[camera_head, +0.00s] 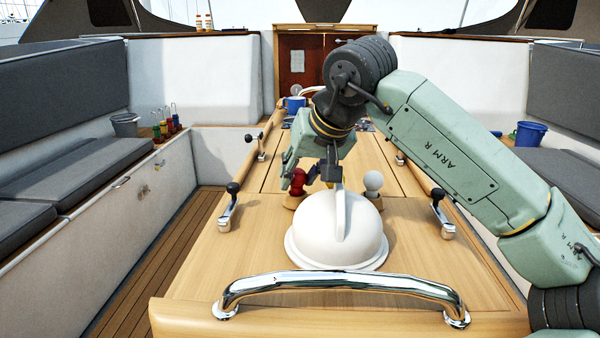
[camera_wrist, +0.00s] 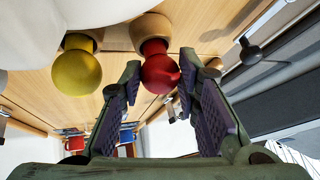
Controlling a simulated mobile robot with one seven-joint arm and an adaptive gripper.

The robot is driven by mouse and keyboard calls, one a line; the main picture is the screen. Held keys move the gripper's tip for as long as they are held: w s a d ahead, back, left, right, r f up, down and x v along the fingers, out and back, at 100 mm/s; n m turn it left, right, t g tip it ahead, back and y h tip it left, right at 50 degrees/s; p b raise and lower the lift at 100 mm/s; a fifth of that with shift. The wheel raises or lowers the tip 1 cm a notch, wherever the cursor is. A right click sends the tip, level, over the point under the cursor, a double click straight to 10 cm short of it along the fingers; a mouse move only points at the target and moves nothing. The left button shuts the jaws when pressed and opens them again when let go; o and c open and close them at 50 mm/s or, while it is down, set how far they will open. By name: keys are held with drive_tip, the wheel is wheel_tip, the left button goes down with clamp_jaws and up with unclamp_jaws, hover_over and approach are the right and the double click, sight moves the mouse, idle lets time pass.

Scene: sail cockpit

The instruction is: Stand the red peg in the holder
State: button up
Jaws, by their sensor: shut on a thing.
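A red round-headed peg (camera_head: 298,178) is at the wooden table, just behind the white dome. My gripper (camera_wrist: 160,80) is shut on the red peg. In the head view my arm partly hides the gripper and peg.
A white dome (camera_head: 365,240) stands close in front. A white round knob (camera_head: 373,181) stands at right; a yellow one (camera_wrist: 77,72) is beside the red peg. A chrome rail (camera_head: 340,282) crosses the front. A blue mug (camera_head: 295,104) is farther back; small coloured loop-topped items (camera_head: 168,121) stand left.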

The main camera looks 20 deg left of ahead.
idle(0.4)
drive_tip(key=o, duration=1.2)
drive_tip(key=shift+o, duration=0.3)
drive_tip(key=o, duration=0.5)
drive_tip(key=shift+c, duration=0.2)
drive_tip(key=shift+r, duration=0.1)
drive_tip(key=shift+r+p, duration=3.2)
drive_tip(key=shift+r, duration=0.2)
